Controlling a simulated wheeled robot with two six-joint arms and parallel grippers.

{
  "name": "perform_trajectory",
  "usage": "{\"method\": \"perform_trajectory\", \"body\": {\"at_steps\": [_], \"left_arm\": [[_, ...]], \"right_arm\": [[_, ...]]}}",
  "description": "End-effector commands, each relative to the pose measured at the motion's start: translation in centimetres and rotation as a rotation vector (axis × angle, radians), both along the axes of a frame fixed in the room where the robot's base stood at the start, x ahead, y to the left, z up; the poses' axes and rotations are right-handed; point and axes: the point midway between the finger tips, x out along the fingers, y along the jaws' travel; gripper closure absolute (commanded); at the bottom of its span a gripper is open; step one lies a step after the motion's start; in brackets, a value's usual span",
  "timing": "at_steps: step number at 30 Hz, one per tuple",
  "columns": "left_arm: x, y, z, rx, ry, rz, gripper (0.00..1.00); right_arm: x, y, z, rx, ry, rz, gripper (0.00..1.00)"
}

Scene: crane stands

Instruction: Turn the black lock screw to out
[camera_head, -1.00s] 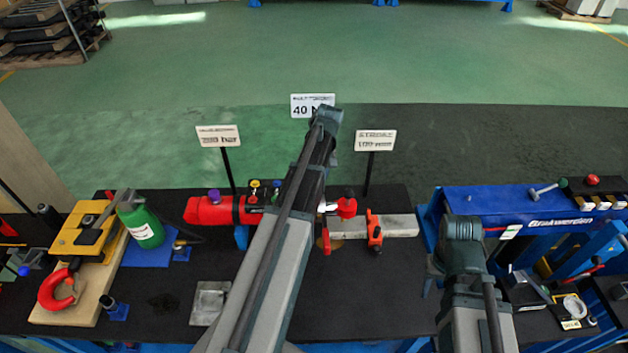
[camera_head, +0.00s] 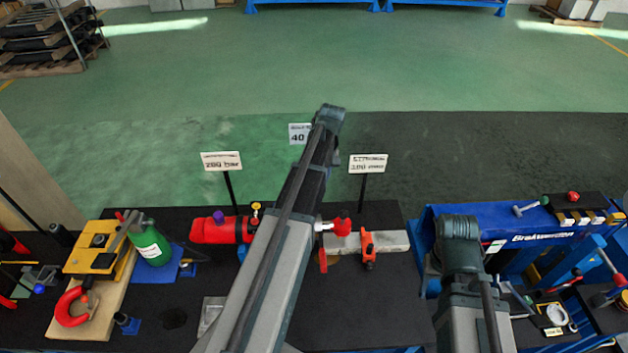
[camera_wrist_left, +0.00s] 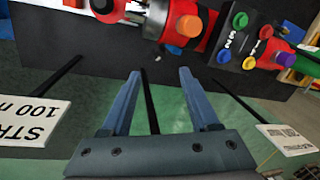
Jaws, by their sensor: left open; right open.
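The orange clamp (camera_head: 368,246) with a dark knob (camera_head: 370,266) sits on the grey bar (camera_head: 395,240) right of the red cylinder (camera_head: 222,230). I cannot tell whether this knob is the black lock screw. In the left wrist view a dark round knob (camera_wrist_left: 103,7) shows at the top edge, left of a red part with an orange cap (camera_wrist_left: 190,25). My left gripper (camera_wrist_left: 160,72) is open and empty, its fingers apart from these parts; its arm hides it in the head view. My right gripper (camera_head: 432,266) is mostly hidden behind its wrist, beside the blue crane.
Sign stands (camera_head: 221,162) and (camera_head: 368,164) rise behind the bench parts. A green bottle (camera_head: 150,245) and a red shackle (camera_head: 76,305) are at the left. The blue crane (camera_head: 520,230) stands at the right. The black bench top (camera_head: 350,310) is clear in front of the clamp.

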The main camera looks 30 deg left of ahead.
Motion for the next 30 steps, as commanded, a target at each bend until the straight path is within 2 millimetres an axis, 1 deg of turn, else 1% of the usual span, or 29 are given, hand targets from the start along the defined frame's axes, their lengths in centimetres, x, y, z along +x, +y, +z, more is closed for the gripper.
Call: {"method": "perform_trajectory", "body": {"at_steps": [1, 3, 6, 9, 26, 29, 30], "left_arm": [[0.2, -0.1, 1.6, 0.000, 0.000, 0.000, 0.39], [0.3, -0.3, 2.6, 0.000, 0.000, 0.000, 0.39], [0.5, -0.4, 3.6, 0.000, 0.000, 0.000, 0.39], [0.6, -0.5, 4.1, 0.000, 0.000, 0.000, 0.39], [0.6, -0.6, 4.1, 0.000, 0.000, -0.002, 0.39], [0.1, -1.9, 3.4, -0.005, 0.000, -0.040, 0.39], [-0.3, -3.2, 2.9, -0.009, 0.000, -0.077, 0.39]], "right_arm": [[0.0, 0.0, 1.6, 0.001, 0.000, -0.002, 0.50], [0.0, 0.0, 2.6, 0.001, 0.000, -0.004, 0.50], [0.0, 0.0, 3.6, 0.001, 0.000, -0.006, 0.50], [0.0, 0.0, 4.1, 0.002, 0.000, -0.007, 0.50], [0.0, 0.0, 4.1, 0.002, 0.000, -0.008, 0.50], [0.0, 0.0, 3.4, 0.002, 0.000, -0.008, 0.50], [0.0, 0.0, 2.9, 0.001, 0.000, -0.007, 0.50]]}}
